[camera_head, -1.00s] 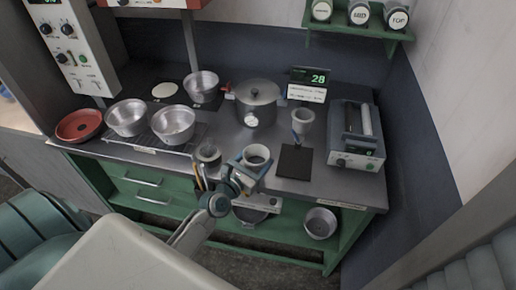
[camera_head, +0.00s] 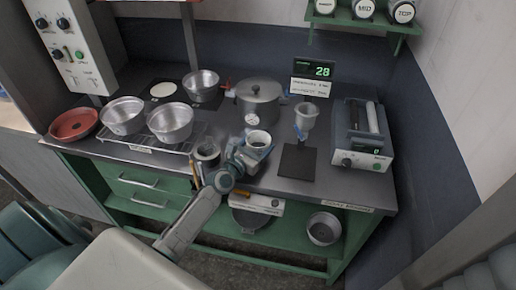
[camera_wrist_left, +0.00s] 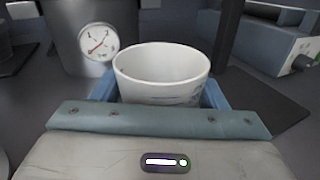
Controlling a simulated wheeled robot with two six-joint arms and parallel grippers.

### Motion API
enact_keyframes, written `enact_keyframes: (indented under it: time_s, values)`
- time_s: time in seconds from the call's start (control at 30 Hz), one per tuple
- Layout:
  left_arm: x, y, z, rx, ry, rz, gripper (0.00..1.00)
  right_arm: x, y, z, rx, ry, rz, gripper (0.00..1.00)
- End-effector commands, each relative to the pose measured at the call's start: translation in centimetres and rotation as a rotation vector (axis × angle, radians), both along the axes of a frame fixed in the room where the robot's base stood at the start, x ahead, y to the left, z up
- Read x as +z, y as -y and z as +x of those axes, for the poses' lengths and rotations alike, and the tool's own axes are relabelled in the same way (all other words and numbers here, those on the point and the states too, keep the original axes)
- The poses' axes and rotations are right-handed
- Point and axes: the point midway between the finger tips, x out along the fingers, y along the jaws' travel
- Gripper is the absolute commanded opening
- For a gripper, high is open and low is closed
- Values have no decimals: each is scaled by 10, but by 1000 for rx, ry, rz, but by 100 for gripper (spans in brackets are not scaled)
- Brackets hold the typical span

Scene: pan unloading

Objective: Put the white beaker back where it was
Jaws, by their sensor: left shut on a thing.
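The white beaker (camera_head: 258,138) is in my left gripper (camera_head: 254,150), in front of the large lidded pot on the counter. In the left wrist view the white beaker (camera_wrist_left: 162,72) stands upright with its open rim up, between the blue fingers of my left gripper (camera_wrist_left: 160,95). The gripper is shut on it. The beaker's lower part is hidden by the gripper, so I cannot tell whether it touches the counter. My right gripper is not in view.
The lidded pot (camera_head: 260,98) with a dial stands behind the beaker. A dark mat (camera_head: 297,161) and a funnel-like cup (camera_head: 306,115) on a stand are to the right. A dark holder (camera_head: 207,153) stands left. Metal bowls (camera_head: 170,122) sit on a rack further left.

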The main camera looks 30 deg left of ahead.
Motion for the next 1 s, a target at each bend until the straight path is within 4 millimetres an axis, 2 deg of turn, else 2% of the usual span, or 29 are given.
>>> enact_keyframes:
  time_s: [0.3,0.33,0.43,0.8,1.0]
  values:
    - [-3,0,0,0,0,0,40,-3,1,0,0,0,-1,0]
    - [-2,0,0,0,0,0,70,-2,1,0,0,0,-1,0]
    - [-2,0,0,0,0,0,88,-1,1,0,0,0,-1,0]
    - [4,0,0,0,1,1,88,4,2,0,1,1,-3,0]
    - [1,-4,-32,-1,-3,2,88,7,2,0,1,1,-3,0]
